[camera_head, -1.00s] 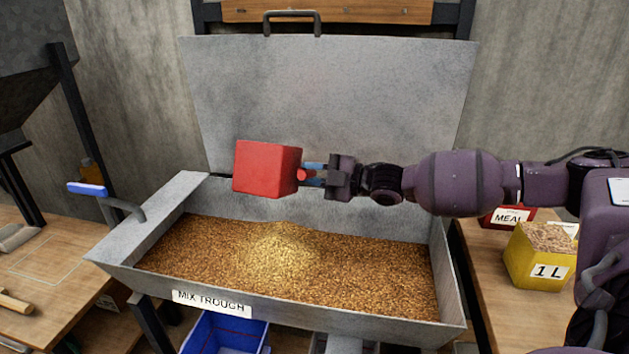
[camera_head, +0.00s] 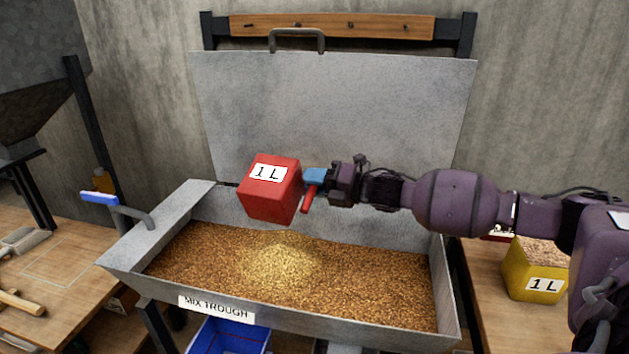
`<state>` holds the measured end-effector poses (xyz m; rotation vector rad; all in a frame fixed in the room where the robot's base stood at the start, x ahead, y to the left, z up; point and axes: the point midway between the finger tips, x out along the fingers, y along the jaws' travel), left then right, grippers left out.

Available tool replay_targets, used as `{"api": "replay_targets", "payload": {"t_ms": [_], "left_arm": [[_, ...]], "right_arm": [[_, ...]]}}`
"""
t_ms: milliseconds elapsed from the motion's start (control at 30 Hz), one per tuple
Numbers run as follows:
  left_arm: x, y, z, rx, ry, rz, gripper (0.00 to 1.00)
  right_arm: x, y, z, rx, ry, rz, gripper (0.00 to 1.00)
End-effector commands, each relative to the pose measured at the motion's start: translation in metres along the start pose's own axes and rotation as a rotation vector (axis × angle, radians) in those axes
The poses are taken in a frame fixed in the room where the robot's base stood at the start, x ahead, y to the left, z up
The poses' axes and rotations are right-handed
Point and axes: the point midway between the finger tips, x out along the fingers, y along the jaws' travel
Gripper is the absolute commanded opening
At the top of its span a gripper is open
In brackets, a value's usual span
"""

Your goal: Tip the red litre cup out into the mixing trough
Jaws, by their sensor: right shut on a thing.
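The red litre cup (camera_head: 268,199), with a white "1 L" label on its side, is held in the air above the back part of the mixing trough. It is tilted, and its inside is hidden from this view. My right gripper (camera_head: 314,180) is shut on the cup's handle at its right side. The mixing trough (camera_head: 330,322) holds brown grain, with a paler yellowish heap (camera_head: 277,264) in the middle, below the cup. No stream falls from the cup. My left gripper is not in view.
The trough's raised lid (camera_head: 335,110) stands behind the cup. A yellow "1 L" cup (camera_head: 528,270) with grain stands on the right bench, partly beside my arm. A crank with a blue grip (camera_head: 100,198) is at the trough's left end. A blue bin (camera_head: 228,338) sits below.

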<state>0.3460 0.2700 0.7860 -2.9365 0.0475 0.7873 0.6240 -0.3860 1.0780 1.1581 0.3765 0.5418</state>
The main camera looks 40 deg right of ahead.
Motion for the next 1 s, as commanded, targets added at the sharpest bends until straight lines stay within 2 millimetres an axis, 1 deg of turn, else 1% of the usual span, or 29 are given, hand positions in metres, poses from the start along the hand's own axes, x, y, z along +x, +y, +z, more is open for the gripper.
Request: {"api": "replay_targets", "payload": {"t_ms": [67, 300, 400, 567, 667, 900, 1000], "left_arm": [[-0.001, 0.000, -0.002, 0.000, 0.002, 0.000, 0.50], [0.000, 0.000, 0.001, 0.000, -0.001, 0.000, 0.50], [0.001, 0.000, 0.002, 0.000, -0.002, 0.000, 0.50], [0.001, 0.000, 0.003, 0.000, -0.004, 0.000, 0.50], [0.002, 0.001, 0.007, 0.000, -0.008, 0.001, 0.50], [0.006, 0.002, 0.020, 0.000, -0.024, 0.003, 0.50], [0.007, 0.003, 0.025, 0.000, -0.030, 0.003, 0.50]], "right_arm": [[0.000, 0.003, 0.001, -0.101, -0.002, 0.003, 0.00], [0.000, 0.006, 0.002, -0.410, -0.002, 0.000, 0.00], [0.000, 0.007, 0.003, -0.494, -0.001, 0.000, 0.00], [0.000, 0.009, 0.003, -0.563, -0.002, 0.000, 0.00], [0.000, 0.009, 0.003, -0.667, -0.001, 0.000, 0.00], [0.000, 0.012, 0.005, -1.010, -0.001, -0.004, 0.00], [0.000, 0.014, 0.005, -1.125, -0.001, -0.004, 0.00]]}}
